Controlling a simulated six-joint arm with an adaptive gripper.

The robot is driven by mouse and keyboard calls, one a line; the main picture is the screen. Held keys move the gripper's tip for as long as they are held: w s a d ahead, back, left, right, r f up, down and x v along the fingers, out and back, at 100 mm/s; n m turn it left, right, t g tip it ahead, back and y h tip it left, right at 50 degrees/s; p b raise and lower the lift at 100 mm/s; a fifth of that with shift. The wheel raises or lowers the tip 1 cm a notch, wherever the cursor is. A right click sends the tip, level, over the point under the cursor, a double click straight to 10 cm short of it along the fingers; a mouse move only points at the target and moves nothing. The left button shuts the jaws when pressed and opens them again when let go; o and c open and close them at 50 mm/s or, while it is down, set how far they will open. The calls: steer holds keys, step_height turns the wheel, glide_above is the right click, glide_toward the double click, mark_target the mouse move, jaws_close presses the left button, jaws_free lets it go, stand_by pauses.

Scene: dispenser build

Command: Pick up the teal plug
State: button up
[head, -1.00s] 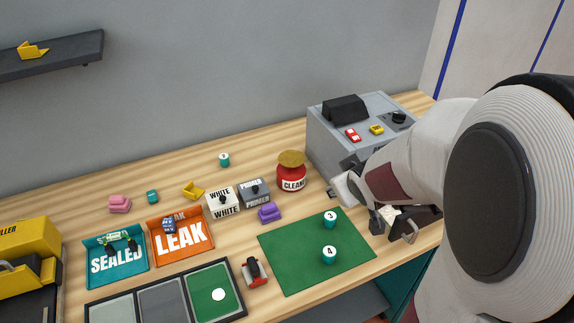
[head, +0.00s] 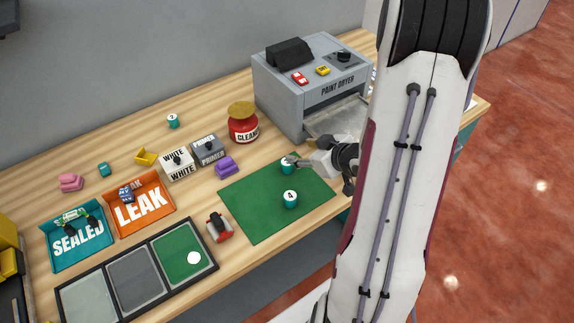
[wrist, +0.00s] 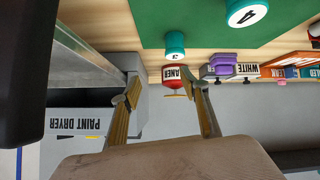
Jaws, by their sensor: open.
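A small unnumbered teal plug (head: 103,169) lies on the wooden bench between a pink block and a yellow piece. Teal cylinders marked 3 (head: 287,167) and 4 (head: 290,199) stand on the green mat (head: 250,222), and another numbered one (head: 172,121) stands at the back of the bench. My gripper (head: 289,161) is at cylinder 3, far to the right of the small plug. In the wrist view my gripper (wrist: 165,90) is open, with nothing visible between its fingertips. Cylinder 3 (wrist: 175,45) shows beyond the fingertips there; contact cannot be told.
The grey paint dryer (head: 310,85) stands behind the mat, with its metal tray (head: 340,119) out. The red cleaner jar (head: 243,128), white and primer boxes, and purple block (head: 228,166) stand left of it. Teal SEALED (head: 75,258) and orange LEAK (head: 160,210) trays are at left.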

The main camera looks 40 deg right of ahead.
mark_target(287, 164)
steer(key=shift+s+a+f+t+y, duration=0.2)
steer(key=shift+s+f+t+y, duration=0.15)
steer(key=shift+f, duration=0.25)
steer(key=shift+s+a+f+t+y, duration=0.25)
steer(key=shift+s+f+y, duration=0.1)
steer(key=shift+f, duration=0.25)
steer(key=shift+s+a+f+t+y, duration=0.15)
steer(key=shift+s+f+t+y, duration=0.35)
steer(key=shift+s, duration=0.3)
steer(key=shift+f, duration=0.1)
steer(key=shift+x, duration=1.3)
steer(key=shift+x, duration=2.6)
steer(key=shift+a, duration=0.15)
steer(key=c, duration=1.3)
